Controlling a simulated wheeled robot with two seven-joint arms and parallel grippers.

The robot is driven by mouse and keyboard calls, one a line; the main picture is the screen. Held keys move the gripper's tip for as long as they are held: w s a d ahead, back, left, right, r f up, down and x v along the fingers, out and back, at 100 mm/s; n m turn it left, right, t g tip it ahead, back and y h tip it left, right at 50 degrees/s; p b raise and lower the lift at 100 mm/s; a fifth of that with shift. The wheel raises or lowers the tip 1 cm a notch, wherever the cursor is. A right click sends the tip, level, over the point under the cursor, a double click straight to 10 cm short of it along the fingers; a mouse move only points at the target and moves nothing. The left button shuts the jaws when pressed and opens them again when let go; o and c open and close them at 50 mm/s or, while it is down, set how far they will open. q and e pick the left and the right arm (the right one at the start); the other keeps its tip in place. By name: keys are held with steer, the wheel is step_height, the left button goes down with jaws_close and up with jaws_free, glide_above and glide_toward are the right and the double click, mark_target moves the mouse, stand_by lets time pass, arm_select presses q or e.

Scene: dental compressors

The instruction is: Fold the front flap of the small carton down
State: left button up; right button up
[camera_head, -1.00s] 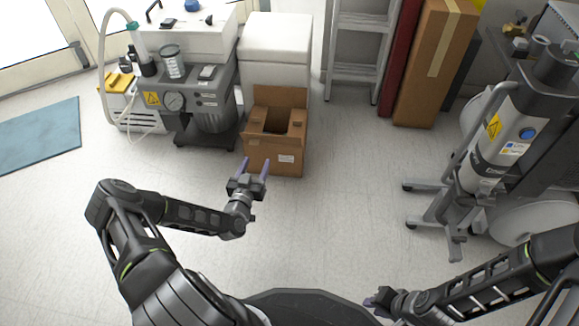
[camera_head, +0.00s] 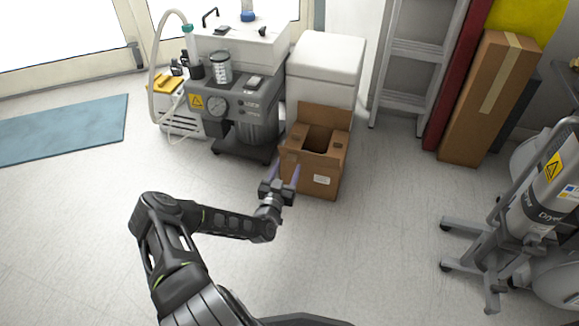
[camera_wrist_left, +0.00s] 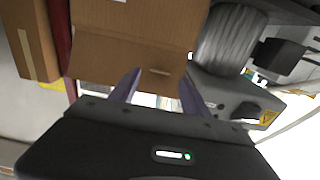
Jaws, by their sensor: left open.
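The small carton (camera_head: 310,172) stands on the floor with its top open. Its back flap (camera_head: 325,116) stands upright, and its front face carries a white label. My left gripper (camera_head: 287,172) is open and empty at the carton's front left. Its purple fingers (camera_wrist_left: 155,90) overlap the flap edge in the wrist view; I cannot tell if they touch. My right gripper is out of view.
A grey compressor unit (camera_head: 235,105) stands left of the carton, close to my left gripper. A white box (camera_head: 326,68) is behind the carton. A tall carton (camera_head: 485,100), a ladder (camera_head: 412,65) and a wheeled cylinder (camera_head: 540,200) are to the right. The floor in front is clear.

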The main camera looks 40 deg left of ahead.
mark_target(291, 159)
arm_select(q)
steer(key=shift+b+x, duration=0.35)
steer(key=shift+x, duration=0.8)
steer(key=shift+w+a, duration=0.15)
steer(key=shift+w, duration=0.2)
steer(key=shift+c, duration=0.5)
jaws_close()
